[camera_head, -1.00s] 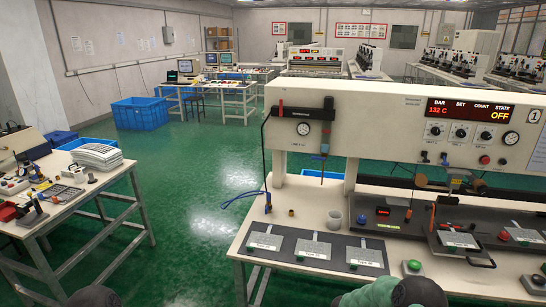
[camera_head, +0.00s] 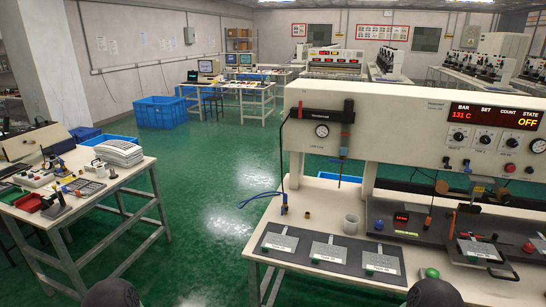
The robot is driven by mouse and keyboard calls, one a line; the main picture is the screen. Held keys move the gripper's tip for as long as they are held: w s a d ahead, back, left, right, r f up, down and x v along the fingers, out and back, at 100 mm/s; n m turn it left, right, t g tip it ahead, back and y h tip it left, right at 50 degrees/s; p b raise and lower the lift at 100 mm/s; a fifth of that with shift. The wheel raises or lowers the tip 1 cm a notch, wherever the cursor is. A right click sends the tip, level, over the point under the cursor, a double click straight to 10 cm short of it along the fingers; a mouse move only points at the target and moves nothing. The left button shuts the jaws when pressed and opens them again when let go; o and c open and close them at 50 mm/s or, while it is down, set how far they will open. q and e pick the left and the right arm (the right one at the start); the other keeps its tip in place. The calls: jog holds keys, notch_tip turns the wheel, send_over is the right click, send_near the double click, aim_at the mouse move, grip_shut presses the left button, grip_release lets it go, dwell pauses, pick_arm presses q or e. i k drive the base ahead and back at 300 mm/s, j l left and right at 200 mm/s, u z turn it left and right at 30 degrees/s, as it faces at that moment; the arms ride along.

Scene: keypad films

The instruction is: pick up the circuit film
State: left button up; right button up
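Three flat grey film pieces with white labels lie in a row on a dark mat on the right bench: a left one (camera_head: 280,243), a middle one (camera_head: 328,252) and a right one (camera_head: 380,261). The labels are too small to read, so I cannot tell which is the circuit film. A similar grey piece (camera_head: 479,249) lies on the dark plate of the machine further right. Only dark rounded parts of my arms show at the bottom edge. Neither gripper is in view.
The bench machine (camera_head: 400,115) has a display reading 131 C and OFF. A white cup (camera_head: 351,224) and a green button (camera_head: 432,273) are near the films. A side table (camera_head: 135,180) on the left holds a white stack (camera_head: 119,151) and tools. Green floor between is clear.

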aim_at(473, 250)
jog(key=z, duration=1.35)
